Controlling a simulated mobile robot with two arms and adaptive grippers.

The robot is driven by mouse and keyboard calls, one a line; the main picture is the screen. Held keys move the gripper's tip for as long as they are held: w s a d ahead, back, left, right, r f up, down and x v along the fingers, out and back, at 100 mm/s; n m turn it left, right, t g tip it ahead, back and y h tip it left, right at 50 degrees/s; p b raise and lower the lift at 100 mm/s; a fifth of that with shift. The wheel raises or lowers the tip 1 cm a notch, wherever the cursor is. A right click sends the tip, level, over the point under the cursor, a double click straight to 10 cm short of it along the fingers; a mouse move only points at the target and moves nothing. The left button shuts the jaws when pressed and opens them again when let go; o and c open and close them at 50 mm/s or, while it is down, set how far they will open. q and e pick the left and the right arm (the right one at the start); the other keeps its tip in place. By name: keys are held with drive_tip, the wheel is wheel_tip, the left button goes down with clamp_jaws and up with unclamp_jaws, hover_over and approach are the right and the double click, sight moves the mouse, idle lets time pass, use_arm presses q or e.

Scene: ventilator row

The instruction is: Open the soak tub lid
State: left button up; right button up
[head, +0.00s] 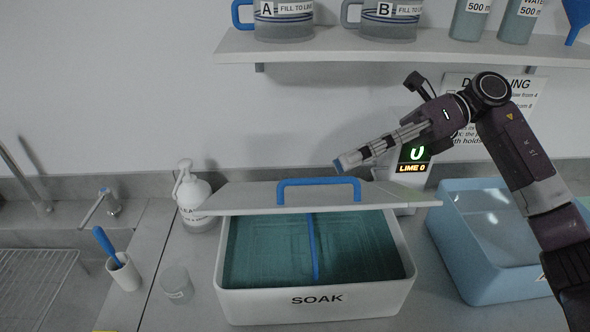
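The white soak tub (316,304), marked SOAK, stands on the counter with teal liquid and a blue divider showing inside. Its pale lid (240,198) with a blue handle (318,183) lies at the tub's back edge, and most of the tub's opening is uncovered. My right gripper (340,166) is above the handle's right part, pointing left; its fingers look close together and I see nothing held in them. It looks apart from the handle, though the depth is hard to judge. My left gripper is not in view.
A blue bin (484,278) stands to the right. A display unit (410,187) is partly hidden behind the lid. A white pump bottle (193,200), a clear cup (176,284) and a brush holder (124,272) stand left. A shelf (400,47) with jugs runs above.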

sight(318, 178)
drive_tip(key=shift+s+a+f+p, duration=0.1)
drive_tip(key=shift+s+a+p, duration=0.25)
drive_tip(key=shift+a, duration=0.3)
drive_tip(key=shift+s+a+f+p, duration=0.1)
drive_tip(key=shift+s+a+p, duration=0.15)
drive_tip(key=shift+a, duration=0.35)
drive_tip(key=p+x, duration=0.1)
drive_tip(key=x, duration=0.2)
drive_tip(key=shift+w+a+f, duration=0.1)
drive_tip(key=shift+a+f, duration=0.05)
drive_tip(key=shift+a, duration=0.15)
drive_tip(key=shift+a+f, duration=0.15)
drive_tip(key=shift+a, duration=0.2)
drive_tip(key=shift+f, duration=0.1)
drive_tip(key=c, duration=0.6)
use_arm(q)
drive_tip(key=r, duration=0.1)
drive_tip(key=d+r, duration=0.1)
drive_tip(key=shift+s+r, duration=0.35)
use_arm(e)
clamp_jaws()
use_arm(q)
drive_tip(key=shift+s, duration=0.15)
